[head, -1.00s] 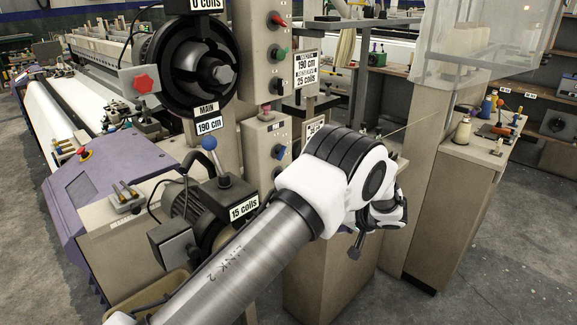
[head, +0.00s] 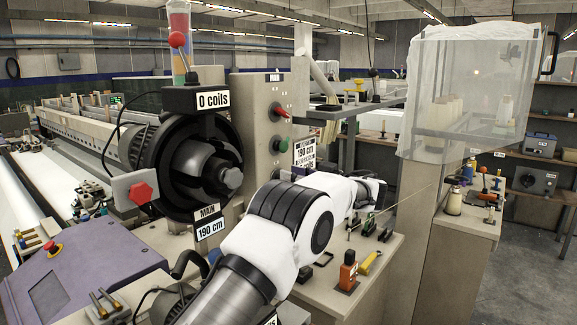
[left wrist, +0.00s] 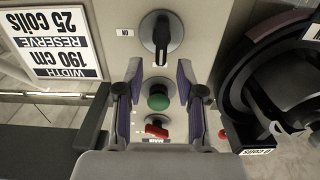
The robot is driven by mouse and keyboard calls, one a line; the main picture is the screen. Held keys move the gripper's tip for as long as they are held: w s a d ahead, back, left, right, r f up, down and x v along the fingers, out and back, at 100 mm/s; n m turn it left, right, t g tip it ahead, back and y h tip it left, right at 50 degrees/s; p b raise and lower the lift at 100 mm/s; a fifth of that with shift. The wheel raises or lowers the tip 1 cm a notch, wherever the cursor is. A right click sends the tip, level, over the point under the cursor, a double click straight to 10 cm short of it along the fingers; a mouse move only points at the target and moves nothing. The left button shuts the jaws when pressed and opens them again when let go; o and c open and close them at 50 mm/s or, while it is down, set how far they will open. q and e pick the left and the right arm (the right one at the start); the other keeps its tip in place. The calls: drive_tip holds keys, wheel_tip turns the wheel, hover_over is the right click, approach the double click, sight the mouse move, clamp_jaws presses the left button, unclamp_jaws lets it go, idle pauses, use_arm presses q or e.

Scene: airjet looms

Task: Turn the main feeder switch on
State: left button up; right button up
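The main feeder (head: 205,165) is a black drum tagged "0 coils" and "MAIN 190 cm". On the panel beside it are a red switch knob (head: 279,110) and a green knob (head: 281,145) below. In the left wrist view, which looks upside down, the red switch (left wrist: 156,129) sits by a "MAIN" label, with the green knob (left wrist: 158,99) and a black rotary knob (left wrist: 161,34) above it in the picture. My left gripper (left wrist: 160,80) is open and empty, its fingers on either side of the green knob's column. In the head view my arm mostly hides it. My right gripper is out of view.
A "190 cm" width sign (left wrist: 50,45) is beside the panel. A bench (head: 385,255) with an orange block (head: 347,272) and small tools lies right of my arm. A clear-covered cabinet (head: 470,95) stands farther right. The purple loom cover (head: 80,275) is at lower left.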

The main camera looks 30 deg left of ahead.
use_arm(q)
drive_tip(key=a, duration=0.1)
drive_tip(key=a+f, duration=0.1)
drive_tip(key=a, duration=0.1)
drive_tip(key=shift+w+a, duration=0.15)
drive_tip(key=shift+a, duration=0.1)
drive_tip(key=shift+d+r, duration=0.3)
drive_tip(key=shift+d, duration=0.25)
drive_tip(key=shift+d+r, duration=0.1)
drive_tip(key=shift+d, duration=0.25)
clamp_jaws()
drive_tip(key=shift+a, duration=0.1)
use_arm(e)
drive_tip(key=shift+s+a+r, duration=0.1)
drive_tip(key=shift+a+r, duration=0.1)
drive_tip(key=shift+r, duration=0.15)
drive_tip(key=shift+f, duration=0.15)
